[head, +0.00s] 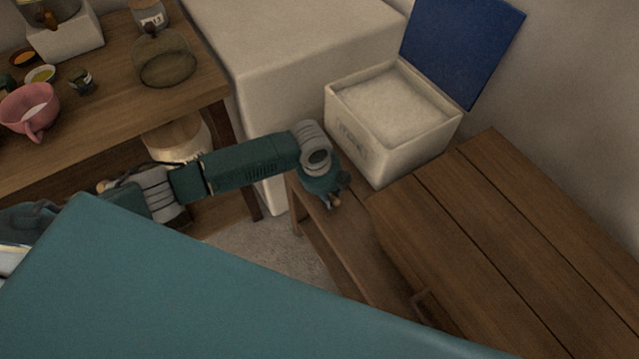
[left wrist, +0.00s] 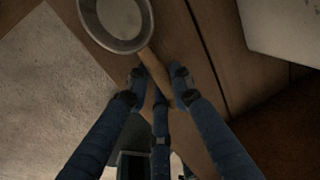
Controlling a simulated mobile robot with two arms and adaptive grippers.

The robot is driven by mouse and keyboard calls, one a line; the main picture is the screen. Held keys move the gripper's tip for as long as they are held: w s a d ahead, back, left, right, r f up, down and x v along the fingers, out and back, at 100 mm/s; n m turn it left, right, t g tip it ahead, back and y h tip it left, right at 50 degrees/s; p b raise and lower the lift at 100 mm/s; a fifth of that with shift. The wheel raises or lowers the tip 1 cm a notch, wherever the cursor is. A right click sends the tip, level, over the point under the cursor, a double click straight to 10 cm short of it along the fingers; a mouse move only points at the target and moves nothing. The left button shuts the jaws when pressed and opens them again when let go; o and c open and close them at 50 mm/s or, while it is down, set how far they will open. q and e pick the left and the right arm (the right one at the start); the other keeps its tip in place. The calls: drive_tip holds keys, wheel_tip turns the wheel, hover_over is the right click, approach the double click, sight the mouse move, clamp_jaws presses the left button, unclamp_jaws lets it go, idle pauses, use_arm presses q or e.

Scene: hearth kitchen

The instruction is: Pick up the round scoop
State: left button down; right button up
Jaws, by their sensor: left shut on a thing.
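The round scoop (left wrist: 120,17) shows at the top of the left wrist view, with a round metal bowl and a wooden handle (left wrist: 156,72). My left gripper (left wrist: 160,82) is shut on the handle, with its blue fingers around it. In the head view my left gripper (head: 335,199) is at the low wooden bench, in front of the white box, and a small bit of wood-coloured handle shows at its fingertips. The scoop's bowl cannot be made out in the head view. I cannot tell whether the scoop touches the bench. My right gripper is not in view.
A white box (head: 366,156) with white contents and an open blue lid (head: 462,45) stands behind the gripper on the wooden bench (head: 345,250). A wooden slatted surface (head: 500,230) is at the right. A table at the left holds a pink cup (head: 28,108) and a glass cover (head: 165,60).

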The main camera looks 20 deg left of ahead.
use_arm(q)
wheel_tip(320, 180, up, 20)
drive_tip(key=shift+p, duration=0.3)
drive_tip(key=shift+r, duration=0.1)
idle(0.6)
